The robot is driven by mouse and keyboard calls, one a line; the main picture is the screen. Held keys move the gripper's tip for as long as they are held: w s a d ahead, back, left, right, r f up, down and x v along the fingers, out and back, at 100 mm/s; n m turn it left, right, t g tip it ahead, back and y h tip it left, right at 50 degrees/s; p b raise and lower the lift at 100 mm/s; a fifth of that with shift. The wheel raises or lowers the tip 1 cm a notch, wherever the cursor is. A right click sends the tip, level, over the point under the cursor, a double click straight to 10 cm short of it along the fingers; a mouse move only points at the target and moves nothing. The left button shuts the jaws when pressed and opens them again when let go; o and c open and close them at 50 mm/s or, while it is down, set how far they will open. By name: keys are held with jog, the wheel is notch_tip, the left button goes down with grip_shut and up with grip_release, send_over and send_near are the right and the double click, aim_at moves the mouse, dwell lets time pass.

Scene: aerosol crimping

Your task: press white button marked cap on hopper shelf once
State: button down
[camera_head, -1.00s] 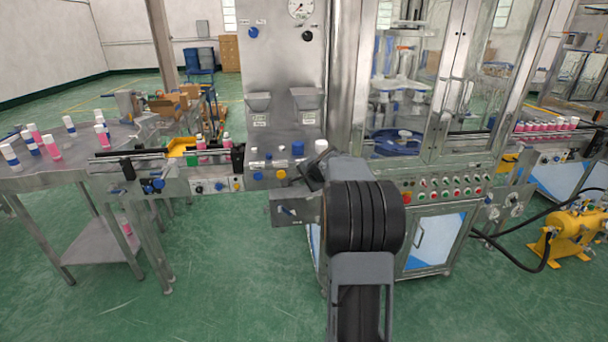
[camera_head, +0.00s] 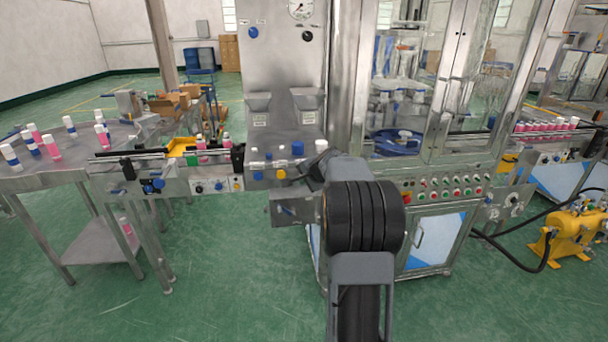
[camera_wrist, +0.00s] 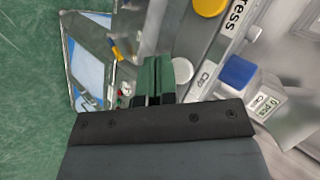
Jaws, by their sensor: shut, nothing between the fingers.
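The white button (camera_wrist: 182,70) shows in the wrist view, with a label reading CAP (camera_wrist: 204,76) on its right. My gripper (camera_wrist: 154,68) has green fingers, shut and empty. In the picture the fingertips lie just left of the white button and partly overlap its edge; I cannot tell whether they touch it. In the head view the hopper shelf (camera_head: 272,164) is left of my arm, and my gripper is mostly hidden behind my arm there.
A yellow button (camera_wrist: 210,5) by a Press label and a blue cap (camera_wrist: 238,72) show in the wrist view. A glass-doored machine (camera_head: 455,90) stands right of my arm. A bottle table (camera_head: 60,180) stands at left.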

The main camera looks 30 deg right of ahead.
jog(key=shift+w+d, duration=0.1)
jog(key=shift+w, duration=0.05)
jog(key=shift+w+d, duration=0.1)
jog(key=shift+w, duration=0.15)
jog(key=shift+w+d+p, duration=0.2)
jog(key=shift+w+p, duration=0.2)
jog(key=shift+w, duration=0.05)
dwell(1.0)
jog(key=shift+s, duration=0.15)
jog(key=shift+s+a+b, duration=0.4)
jog(key=shift+s+b, duration=0.3)
jog(key=shift+b, duration=0.05)
jog(key=shift+s+a+b, duration=0.35)
jog(key=shift+s+b, duration=0.15)
jog(key=shift+s, duration=0.25)
jog(key=shift+s+a+b, duration=0.4)
jog(key=shift+s+b, duration=0.15)
jog(key=shift+s, duration=0.2)
jog(key=shift+s+a+b, duration=0.35)
jog(key=shift+s+b, duration=0.15)
jog(key=shift+s, duration=0.25)
